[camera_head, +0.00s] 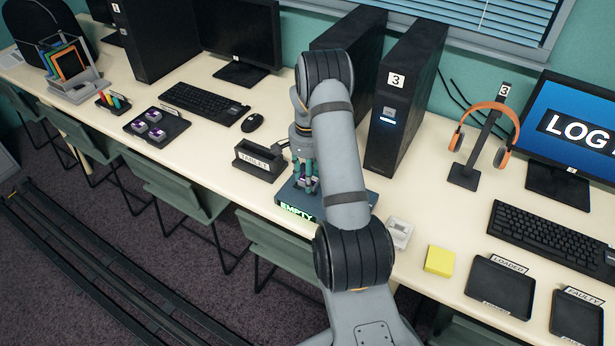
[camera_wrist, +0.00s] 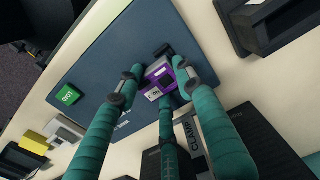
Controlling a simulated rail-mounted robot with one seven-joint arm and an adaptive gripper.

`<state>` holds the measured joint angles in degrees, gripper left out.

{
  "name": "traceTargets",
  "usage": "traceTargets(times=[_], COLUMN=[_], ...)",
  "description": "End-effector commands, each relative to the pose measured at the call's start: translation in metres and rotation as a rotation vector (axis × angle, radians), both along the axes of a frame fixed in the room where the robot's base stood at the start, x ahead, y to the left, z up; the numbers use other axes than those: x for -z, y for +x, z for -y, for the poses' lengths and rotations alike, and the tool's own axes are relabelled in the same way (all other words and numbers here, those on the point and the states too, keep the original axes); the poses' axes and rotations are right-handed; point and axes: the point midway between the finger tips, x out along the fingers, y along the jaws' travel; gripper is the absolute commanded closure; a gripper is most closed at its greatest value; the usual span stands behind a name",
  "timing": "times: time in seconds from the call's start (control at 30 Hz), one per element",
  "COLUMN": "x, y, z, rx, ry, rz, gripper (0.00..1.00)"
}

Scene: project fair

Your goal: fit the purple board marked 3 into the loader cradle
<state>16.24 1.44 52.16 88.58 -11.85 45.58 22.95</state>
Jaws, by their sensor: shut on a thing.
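My gripper (camera_head: 306,184) points down over the dark blue loader base (camera_head: 345,205), which has a green "EMPTY" sign at its front. In the wrist view, my teal fingers (camera_wrist: 160,82) are shut on a purple board (camera_wrist: 161,74) with a white label. I cannot read its number. The board is over the loader plate (camera_wrist: 100,62); the cradle beneath is hidden by the board and fingers, so I cannot tell whether the board is seated or just above it. A "CLAMP" label (camera_wrist: 190,140) shows beside my fingers.
A dark tray (camera_head: 176,126) holds purple boards at left. An open "TARGET" box (camera_head: 243,158) stands just left of the loader. A tall black computer marked 3 (camera_head: 400,110) stands behind right. A yellow block (camera_head: 439,261) and "LOADED" tray (camera_head: 500,285) lie to the right.

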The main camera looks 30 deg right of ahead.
Motion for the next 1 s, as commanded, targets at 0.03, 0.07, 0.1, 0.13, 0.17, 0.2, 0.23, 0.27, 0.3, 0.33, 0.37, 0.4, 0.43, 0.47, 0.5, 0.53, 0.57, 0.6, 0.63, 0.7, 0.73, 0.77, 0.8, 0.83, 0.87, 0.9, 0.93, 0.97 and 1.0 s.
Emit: traceTargets(times=[0.03,0.07,0.1,0.13,0.17,0.2,0.23,0.27,0.3,0.33,0.37,0.4,0.43,0.47,0.5,0.53,0.57,0.6,0.63,0.7,0.73,0.77,0.8,0.83,0.87,0.9,0.93,0.97,1.0], x=[0.0017,0.0021,0.0028,0.0031,0.0034,0.0035,0.0035,0.0034,0.0033,0.0034,0.0035,0.0037,0.0038,0.0039,0.0040,0.0042,0.0044,0.0049,0.0054,0.0067,0.0072,0.0078,0.0083,0.0085,0.0086,0.0086,0.0086,0.0087,0.0089], y=[-0.0002,-0.0002,-0.0002,-0.0002,-0.0003,-0.0003,-0.0003,-0.0005,-0.0006,-0.0007,-0.0007,-0.0008,-0.0009,-0.0010,-0.0011,-0.0011,-0.0013,-0.0013,-0.0015,-0.0015,-0.0015,-0.0016,-0.0017,-0.0018,-0.0019,-0.0022,-0.0023,-0.0025,-0.0027], z=[-0.0001,-0.0001,-0.0001,-0.0001,-0.0002,-0.0002,-0.0003,-0.0003,-0.0003,-0.0004,-0.0003,-0.0004,-0.0004,-0.0005,-0.0005,-0.0005,-0.0005,-0.0006,-0.0006,-0.0007,-0.0007,-0.0008,-0.0009,-0.0009,-0.0010,-0.0011,-0.0011,-0.0012,-0.0013], rx=[0.000,0.000,0.000,0.000,0.000,0.000,0.000,0.000,0.000,-0.001,-0.001,-0.001,-0.001,-0.001,-0.001,-0.001,-0.001,-0.001,-0.001,-0.001,-0.001,-0.001,-0.001,-0.001,-0.001,-0.001,-0.001,-0.001,-0.001], ry=[0.000,0.000,0.000,0.001,0.000,0.000,0.000,0.000,0.000,0.001,0.000,0.000,0.000,0.001,0.001,0.001,0.001,0.001,0.001,0.001,0.001,0.001,0.001,0.002,0.002,0.002,0.002,0.003,0.003], rz=[0.000,0.000,0.000,-0.001,-0.001,-0.001,-0.001,-0.001,-0.001,-0.002,-0.003,-0.003,-0.003,-0.003,-0.003,-0.003,-0.003,-0.004,-0.005,-0.005,-0.005,-0.005,-0.005,-0.006,-0.006,-0.007,-0.008,-0.008,-0.008], gripper=[0.87,0.87,0.87,0.87,0.87,0.87,0.87,0.87,0.87,0.87,0.87,0.87,0.87,0.87,0.87,0.87,0.87,0.87,0.87,0.87,0.87,0.87,0.87,0.87,0.87,0.87,0.87,0.87,0.87])
